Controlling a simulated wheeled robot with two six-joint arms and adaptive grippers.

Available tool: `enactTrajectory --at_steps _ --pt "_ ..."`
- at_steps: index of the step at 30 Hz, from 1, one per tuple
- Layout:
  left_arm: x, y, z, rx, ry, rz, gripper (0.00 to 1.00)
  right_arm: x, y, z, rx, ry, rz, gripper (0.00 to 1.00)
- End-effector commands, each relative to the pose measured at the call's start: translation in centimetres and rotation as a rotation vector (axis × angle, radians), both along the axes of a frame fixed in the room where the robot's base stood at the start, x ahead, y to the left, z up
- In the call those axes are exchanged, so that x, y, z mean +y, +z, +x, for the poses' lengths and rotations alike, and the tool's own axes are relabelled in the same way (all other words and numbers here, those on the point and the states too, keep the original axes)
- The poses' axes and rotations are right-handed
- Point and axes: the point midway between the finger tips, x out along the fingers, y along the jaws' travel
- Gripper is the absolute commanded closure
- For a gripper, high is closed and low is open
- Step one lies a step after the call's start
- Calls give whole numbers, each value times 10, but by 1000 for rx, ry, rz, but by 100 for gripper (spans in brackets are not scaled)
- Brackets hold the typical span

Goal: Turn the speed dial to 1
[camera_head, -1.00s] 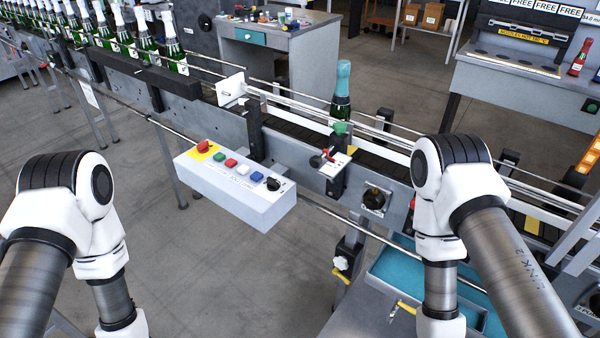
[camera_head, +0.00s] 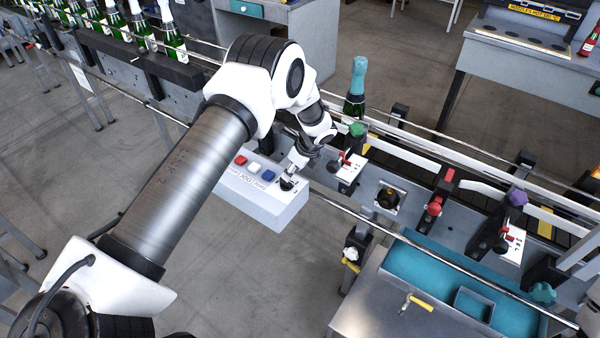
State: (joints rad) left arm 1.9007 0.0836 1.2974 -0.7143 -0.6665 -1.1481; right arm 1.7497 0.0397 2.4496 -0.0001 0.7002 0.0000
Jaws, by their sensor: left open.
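A pale control box (camera_head: 279,216) hangs at the front of the conveyor. At its right end is a small black dial (camera_head: 287,185), which I take to be the speed dial. My left arm reaches across from the lower left, and my left gripper (camera_head: 289,177) is open with its fingertips right at the dial. I cannot tell whether they touch it. The gripper partly hides the dial, and its setting and marks are too small to read. A red button (camera_head: 240,160), a white button and a blue button (camera_head: 268,175) show beside it. My right gripper is out of view.
A bottle with a teal foil (camera_head: 357,88) stands on the conveyor behind my gripper. Red-levered stations and a black knob (camera_head: 387,198) lie to the right. A teal tray (camera_head: 410,262) is at the lower right. My arm covers the box's left end.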

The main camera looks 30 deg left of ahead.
Motion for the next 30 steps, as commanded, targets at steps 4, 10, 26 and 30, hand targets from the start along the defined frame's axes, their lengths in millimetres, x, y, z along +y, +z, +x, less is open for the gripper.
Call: enactTrajectory --at_steps 4,10,26,30 --pt "12 -25 0 2 3 -2 58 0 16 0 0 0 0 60" --pt "20 -47 1 -1 3 -2 58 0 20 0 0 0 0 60" --pt "20 -50 1 0 3 -2 100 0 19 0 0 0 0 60" --pt "20 -51 1 0 11 -2 100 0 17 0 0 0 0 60"
